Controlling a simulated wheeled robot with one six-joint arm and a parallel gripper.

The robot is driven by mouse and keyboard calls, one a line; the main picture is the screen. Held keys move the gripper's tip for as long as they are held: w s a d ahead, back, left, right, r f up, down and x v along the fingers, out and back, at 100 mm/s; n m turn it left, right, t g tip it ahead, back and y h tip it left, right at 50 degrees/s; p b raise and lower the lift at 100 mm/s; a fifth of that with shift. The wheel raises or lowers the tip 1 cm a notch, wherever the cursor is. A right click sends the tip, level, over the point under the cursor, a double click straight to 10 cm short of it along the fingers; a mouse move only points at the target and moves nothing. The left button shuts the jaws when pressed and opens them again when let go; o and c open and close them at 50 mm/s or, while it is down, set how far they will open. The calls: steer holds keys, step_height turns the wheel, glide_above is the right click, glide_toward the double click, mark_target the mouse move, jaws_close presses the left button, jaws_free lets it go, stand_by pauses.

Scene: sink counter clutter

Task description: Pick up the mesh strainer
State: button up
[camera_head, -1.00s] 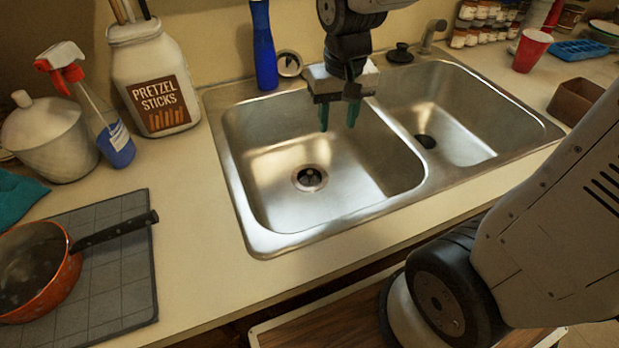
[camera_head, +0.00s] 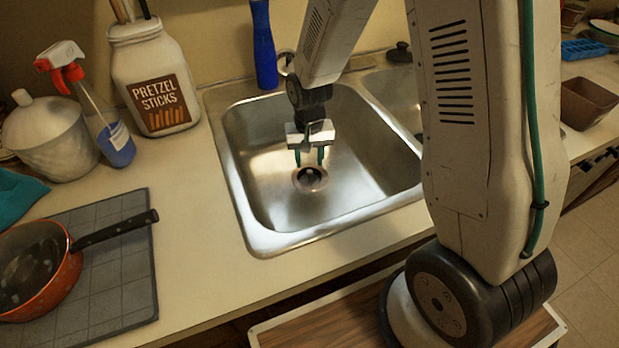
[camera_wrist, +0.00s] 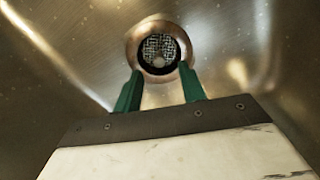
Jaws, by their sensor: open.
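The mesh strainer (camera_wrist: 160,48) shows in the wrist view as a round grey mesh inside the copper-coloured drain ring of the left sink basin. In the head view the strainer (camera_head: 310,177) is a small dark disc in the drain, and its mesh is too small to make out. My gripper (camera_head: 309,163) is open and empty, with its two green fingers pointing down into the left basin, close to the drain. In the wrist view my gripper (camera_wrist: 160,83) has its fingertips apart, at the near side of the drain ring. I cannot tell the exact height above the strainer.
The left basin (camera_head: 258,195) has steep metal walls around the gripper. A pretzel jar (camera_head: 155,80), a spray bottle (camera_head: 105,125) and a blue upright object (camera_head: 263,45) stand behind and left. An orange pan (camera_head: 62,270) lies on a grey mat (camera_head: 125,290). The front counter is clear.

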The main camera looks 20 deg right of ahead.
mark_target(310, 171)
step_height(310, 171, down, 4)
steer(key=shift+r, duration=0.1)
jaws_close()
steer(key=shift+r, duration=0.15)
